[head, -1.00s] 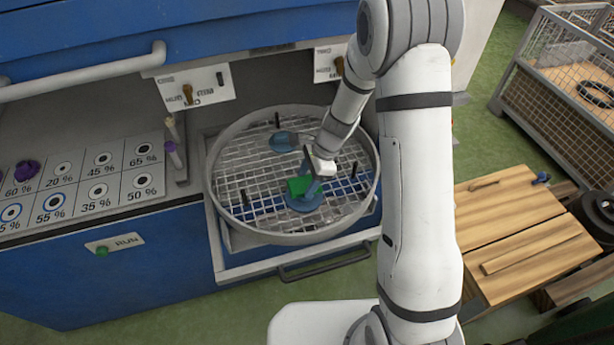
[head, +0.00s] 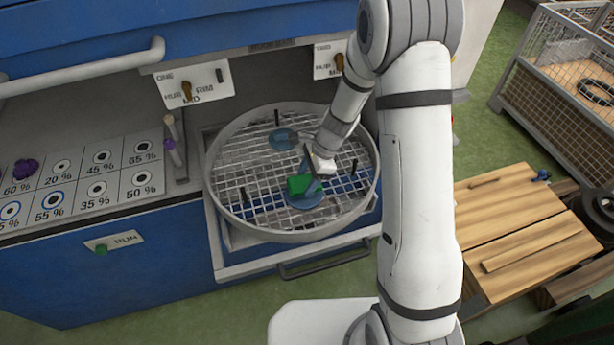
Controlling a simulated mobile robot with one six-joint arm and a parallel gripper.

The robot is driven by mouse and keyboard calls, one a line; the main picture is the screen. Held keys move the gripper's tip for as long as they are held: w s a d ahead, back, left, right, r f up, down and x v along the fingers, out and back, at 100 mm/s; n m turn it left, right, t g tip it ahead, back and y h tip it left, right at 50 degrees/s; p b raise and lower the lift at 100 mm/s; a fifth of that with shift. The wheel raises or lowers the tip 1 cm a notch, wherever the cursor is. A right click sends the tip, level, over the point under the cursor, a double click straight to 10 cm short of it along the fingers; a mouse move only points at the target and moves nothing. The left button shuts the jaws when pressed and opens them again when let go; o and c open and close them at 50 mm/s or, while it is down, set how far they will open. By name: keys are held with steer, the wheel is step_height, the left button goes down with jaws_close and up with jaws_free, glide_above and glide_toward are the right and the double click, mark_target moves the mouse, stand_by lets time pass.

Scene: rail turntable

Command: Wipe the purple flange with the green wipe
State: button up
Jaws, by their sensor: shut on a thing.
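A small purple piece (head: 26,169), the only purple flange-like thing I see, sits on the 60 % cell of the marked board at far left. My gripper (head: 309,182) is over the near part of the round mesh turntable (head: 236,172). It is shut on the green wipe (head: 298,185), a small green block. The wipe is at a blue flange (head: 306,201) on the mesh and covers part of it; I cannot tell whether they touch. A second blue flange (head: 283,139) lies farther back on the turntable.
Several dark pins stand up from the mesh, one (head: 243,196) left of the wipe. The turntable has a raised grey rim. A wooden crate (head: 520,230) and wire cage (head: 555,95) are at right.

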steer(key=shift+f, duration=0.3)
